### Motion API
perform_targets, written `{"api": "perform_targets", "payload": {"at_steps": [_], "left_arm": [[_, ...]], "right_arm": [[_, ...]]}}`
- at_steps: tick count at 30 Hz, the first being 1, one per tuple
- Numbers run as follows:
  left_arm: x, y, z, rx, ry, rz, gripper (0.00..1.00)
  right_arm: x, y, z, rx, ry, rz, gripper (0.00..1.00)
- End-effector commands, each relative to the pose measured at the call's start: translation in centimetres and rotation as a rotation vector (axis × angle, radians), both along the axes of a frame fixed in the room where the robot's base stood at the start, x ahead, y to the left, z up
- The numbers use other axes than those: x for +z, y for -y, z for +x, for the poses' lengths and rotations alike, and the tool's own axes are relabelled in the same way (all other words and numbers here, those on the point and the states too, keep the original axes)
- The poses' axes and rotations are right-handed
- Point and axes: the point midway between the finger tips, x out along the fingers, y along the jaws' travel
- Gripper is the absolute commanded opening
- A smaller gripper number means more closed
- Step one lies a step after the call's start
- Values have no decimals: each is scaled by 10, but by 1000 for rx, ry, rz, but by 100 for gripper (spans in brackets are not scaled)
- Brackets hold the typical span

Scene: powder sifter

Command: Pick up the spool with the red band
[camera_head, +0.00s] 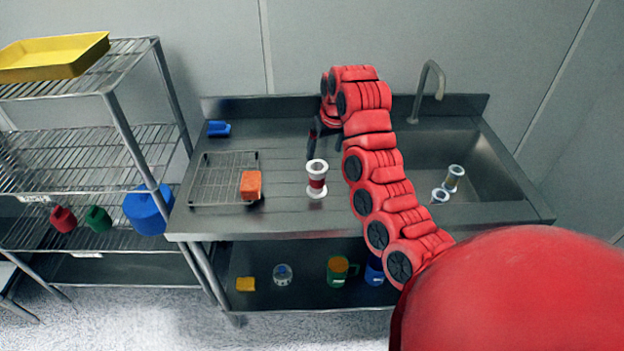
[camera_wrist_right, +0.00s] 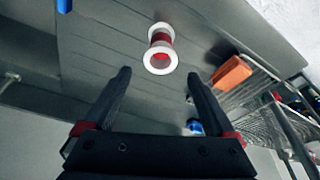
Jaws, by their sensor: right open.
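The spool with the red band (camera_head: 317,180) stands upright on the steel counter (camera_head: 290,215), with white flanges and a red middle. It also shows in the right wrist view (camera_wrist_right: 160,50), ahead of the fingertips and apart from them. My right gripper (camera_head: 314,142) is behind the spool in the head view, near the back of the counter, and partly hidden by its arm. In the right wrist view the right gripper (camera_wrist_right: 157,84) has its two dark fingers apart with nothing between them. My left gripper is not in view.
A wire rack (camera_head: 215,180) with an orange block (camera_head: 251,185) is left of the spool. A blue object (camera_head: 219,128) lies behind the rack. A shelf unit (camera_head: 90,160) stands at left.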

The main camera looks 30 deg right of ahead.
Motion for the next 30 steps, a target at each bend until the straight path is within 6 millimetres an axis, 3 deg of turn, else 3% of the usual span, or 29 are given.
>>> {"api": "perform_targets", "payload": {"at_steps": [6, 19, 21, 30], "left_arm": [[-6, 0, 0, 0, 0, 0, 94], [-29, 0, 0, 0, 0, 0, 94], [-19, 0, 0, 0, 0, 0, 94], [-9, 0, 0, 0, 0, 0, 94]], "right_arm": [[-37, -1, 12, 2, 1, 1, 90], [-84, 2, 26, 1, 4, -3, 90], [-89, 3, 28, 1, -2, 1, 90], [-110, 4, 35, 1, -3, 1, 90]]}}
